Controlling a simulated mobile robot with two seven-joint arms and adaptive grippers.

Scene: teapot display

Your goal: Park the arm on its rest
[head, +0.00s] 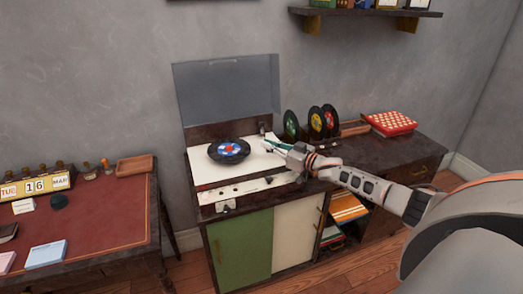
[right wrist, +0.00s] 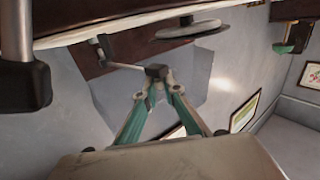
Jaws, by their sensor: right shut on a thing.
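The record player (head: 204,177) has a pale deck with a black record (head: 229,150) on it, which has a blue, red and white label. The tonearm (right wrist: 122,65) is a thin metal arm with a dark head, seen in the right wrist view. My right gripper (head: 272,147) reaches over the right side of the deck, to the right of the record. In the right wrist view its teal fingers (right wrist: 155,78) are closed on the tonearm's dark head, apart from the record (right wrist: 188,30). I cannot make out the arm's rest clearly. My left gripper is not in view.
The grey lid (head: 228,95) stands open behind the deck. Upright records (head: 316,122) and a red-and-white checked box (head: 390,123) stand on the cabinet to the right. A desk (head: 110,215) with a calendar (head: 35,186) is at the left. A shelf (head: 365,12) hangs above.

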